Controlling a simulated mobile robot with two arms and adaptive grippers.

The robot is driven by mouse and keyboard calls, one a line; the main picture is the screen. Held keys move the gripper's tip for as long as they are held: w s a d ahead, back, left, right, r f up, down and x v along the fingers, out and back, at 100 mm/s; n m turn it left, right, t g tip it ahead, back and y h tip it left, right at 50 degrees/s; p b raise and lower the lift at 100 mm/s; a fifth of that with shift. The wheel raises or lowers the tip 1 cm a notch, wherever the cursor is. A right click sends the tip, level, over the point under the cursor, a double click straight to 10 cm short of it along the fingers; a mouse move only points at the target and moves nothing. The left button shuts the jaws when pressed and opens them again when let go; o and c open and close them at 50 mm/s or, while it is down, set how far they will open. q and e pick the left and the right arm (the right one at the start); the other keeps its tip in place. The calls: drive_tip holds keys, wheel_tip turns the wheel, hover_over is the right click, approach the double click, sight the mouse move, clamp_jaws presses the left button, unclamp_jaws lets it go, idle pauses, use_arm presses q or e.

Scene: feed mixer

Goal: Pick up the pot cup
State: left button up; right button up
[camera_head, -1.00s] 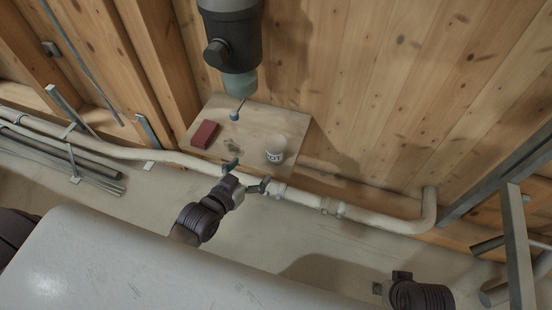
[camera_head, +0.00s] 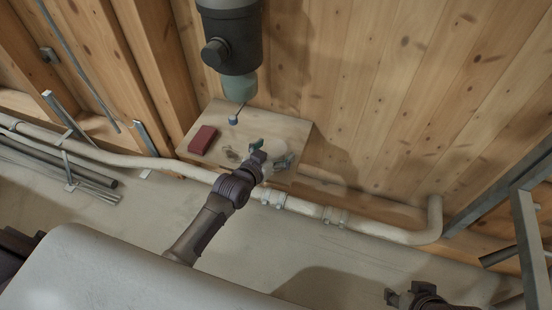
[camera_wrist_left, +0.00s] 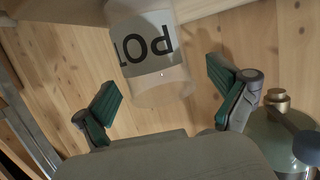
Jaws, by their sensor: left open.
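My left gripper (camera_head: 271,151) is open, at the near side of the cup. In the left wrist view its green-padded fingers (camera_wrist_left: 163,77) are spread to either side of the cup, with gaps visible; they are not closed on it. My right gripper (camera_head: 402,298) shows only partly at the bottom right, away from the shelf.
A red block (camera_head: 202,139) lies on the shelf's left side. A dark dispenser (camera_head: 230,45) with a translucent lower part hangs above the shelf, with a small blue-tipped lever (camera_head: 233,120) below it. A pale pipe (camera_head: 310,208) runs along in front of the shelf.

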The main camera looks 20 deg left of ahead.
use_arm(q)
drive_tip(key=shift+w, duration=0.25)
drive_tip(key=c, duration=1.1)
drive_tip(key=shift+o, duration=0.2)
